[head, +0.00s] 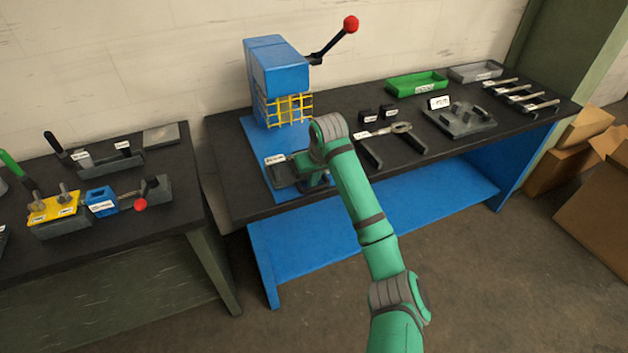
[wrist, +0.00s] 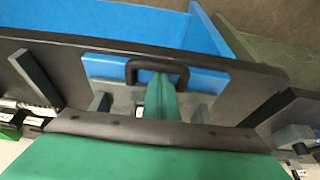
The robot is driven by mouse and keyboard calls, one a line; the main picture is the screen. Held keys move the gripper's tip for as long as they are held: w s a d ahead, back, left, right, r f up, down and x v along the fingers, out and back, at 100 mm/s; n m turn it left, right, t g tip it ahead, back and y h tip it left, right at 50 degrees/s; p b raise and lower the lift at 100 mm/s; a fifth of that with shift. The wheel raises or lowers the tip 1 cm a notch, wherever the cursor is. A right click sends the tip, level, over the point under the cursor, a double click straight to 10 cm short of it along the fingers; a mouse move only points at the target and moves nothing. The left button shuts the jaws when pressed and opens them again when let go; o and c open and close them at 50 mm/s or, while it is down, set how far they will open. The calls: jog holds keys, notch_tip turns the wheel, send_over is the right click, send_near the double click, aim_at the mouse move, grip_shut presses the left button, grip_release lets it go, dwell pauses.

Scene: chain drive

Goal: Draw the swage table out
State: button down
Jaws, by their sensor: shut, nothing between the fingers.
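The blue press (head: 276,68) stands on the bench with a red-knobbed lever (head: 350,24) and a yellow guard (head: 289,108). A dark grey labelled block (head: 284,174), apparently the swage table, lies on the blue base plate (head: 256,146) below the guard. In the wrist view a black arched handle (wrist: 183,72) stands at the front of a grey plate (wrist: 125,97). My gripper (wrist: 161,82) is shut, its green fingertips at the handle's middle, overlapping it in the picture. I cannot tell whether they touch. In the head view my arm hides the fingertips.
To the right on the bench (head: 232,170) lie a puller-like tool (head: 392,145), a grey fixture (head: 460,120), green (head: 416,84) and grey (head: 475,71) trays and several pins. A second bench (head: 178,223) with tools stands left. Cardboard boxes (head: 570,160) sit right. The floor in front is clear.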

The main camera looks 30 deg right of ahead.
jog(key=shift+s+d, duration=0.1)
jog(key=shift+s, duration=0.05)
jog(key=shift+s+d+r, duration=0.1)
jog(key=shift+s, duration=0.05)
jog(key=v, duration=0.9)
jog(key=shift+a+r, duration=0.2)
jog(key=shift+r, duration=0.2)
